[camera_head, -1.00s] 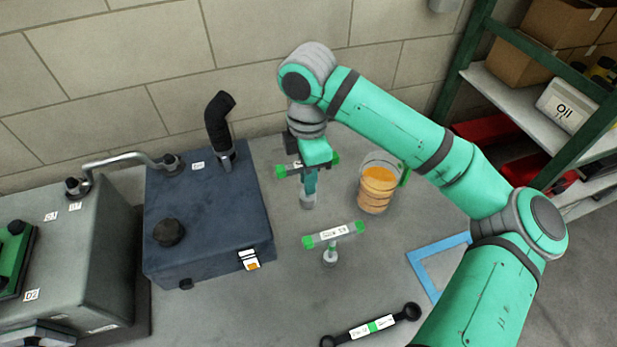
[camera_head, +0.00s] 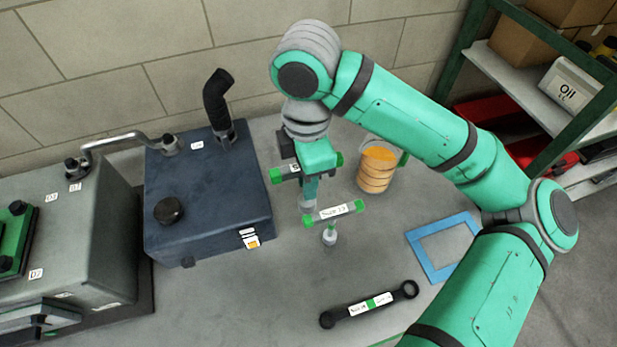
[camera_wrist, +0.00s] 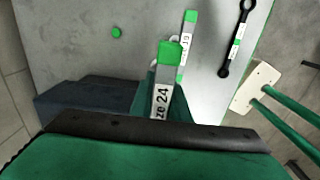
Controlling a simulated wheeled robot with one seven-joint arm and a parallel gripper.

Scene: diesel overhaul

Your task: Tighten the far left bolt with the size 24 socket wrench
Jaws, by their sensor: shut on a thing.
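My gripper (camera_head: 308,180) is shut on the size 24 socket wrench, whose green-ended handle (camera_head: 336,160) shows on both sides of the jaws in the head view. Its socket points down; I cannot tell its exact height above the table. In the wrist view the handle reads "ze 24" (camera_wrist: 162,102), and the jaws themselves are hidden. At the left edge of the head view stands a grey engine block (camera_head: 95,225) with a green plate (camera_head: 15,238). Two dark bolts, the upper bolt (camera_head: 17,207) and the lower bolt (camera_head: 5,263), show on it. Which is the far left bolt is unclear.
A second socket wrench (camera_head: 335,212) stands upright close to my held one. A dark blue tank (camera_head: 205,200) with a black pipe lies between my gripper and the engine block. An orange bucket (camera_head: 376,172), a black spanner (camera_head: 368,303) and a blue frame (camera_head: 422,262) are to the right.

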